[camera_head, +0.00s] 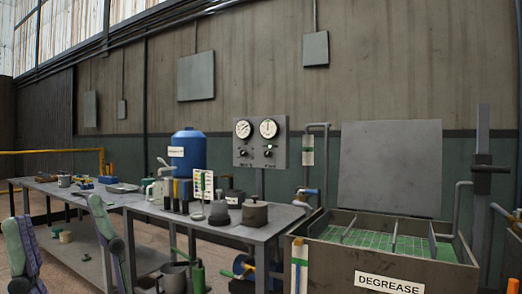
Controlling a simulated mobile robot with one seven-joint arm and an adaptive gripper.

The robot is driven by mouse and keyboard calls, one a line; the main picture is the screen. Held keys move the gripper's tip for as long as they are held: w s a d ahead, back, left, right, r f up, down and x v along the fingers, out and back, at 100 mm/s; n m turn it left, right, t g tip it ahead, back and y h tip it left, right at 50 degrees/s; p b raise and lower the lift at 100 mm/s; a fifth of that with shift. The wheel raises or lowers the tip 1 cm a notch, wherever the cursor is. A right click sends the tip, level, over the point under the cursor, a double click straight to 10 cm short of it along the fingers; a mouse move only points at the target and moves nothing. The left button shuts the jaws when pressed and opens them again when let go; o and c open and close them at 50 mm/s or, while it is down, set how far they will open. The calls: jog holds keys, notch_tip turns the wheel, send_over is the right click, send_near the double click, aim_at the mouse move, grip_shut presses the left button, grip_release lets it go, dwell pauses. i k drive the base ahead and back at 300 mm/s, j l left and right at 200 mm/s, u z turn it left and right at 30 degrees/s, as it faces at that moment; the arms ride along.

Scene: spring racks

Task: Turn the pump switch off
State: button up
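A grey gauge panel (260,142) hangs on the back wall near the middle of the view. It has two round white dials (243,129) and, below them, two small dark switches, the left switch (243,153) and the right switch (268,153). Their labels are too small to read, so I cannot tell which is the pump switch or how each is set. My gripper (65,245) shows at the lower left as two green and purple fingers, well apart with nothing between them. It is left of the panel and far from it.
A grey workbench (150,208) with tools, pots and a blue tank (188,150) stands below and left of the panel. A degrease tank (330,262) with a green grate and raised lid (390,168) fills the right. Pipes rise between them.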

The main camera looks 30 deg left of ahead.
aim_at(268, 153)
jog(key=i+j+z, duration=0.1)
jog(key=j, duration=0.5)
jog(key=i+j+z, duration=0.1)
jog(key=j, duration=0.5)
jog(key=i+j+z, duration=0.1)
jog(key=i+j, duration=0.15)
jog(key=j, duration=0.35)
jog(key=j+z, duration=0.1)
jog(key=j, duration=0.55)
jog(key=i+j+z, duration=0.1)
jog(key=j, duration=0.5)
jog(key=i+j, duration=0.2)
jog(key=i, duration=0.3)
jog(key=i+j, duration=0.25)
jog(key=i, duration=0.25)
jog(key=i+j, duration=0.2)
jog(key=i, duration=0.25)
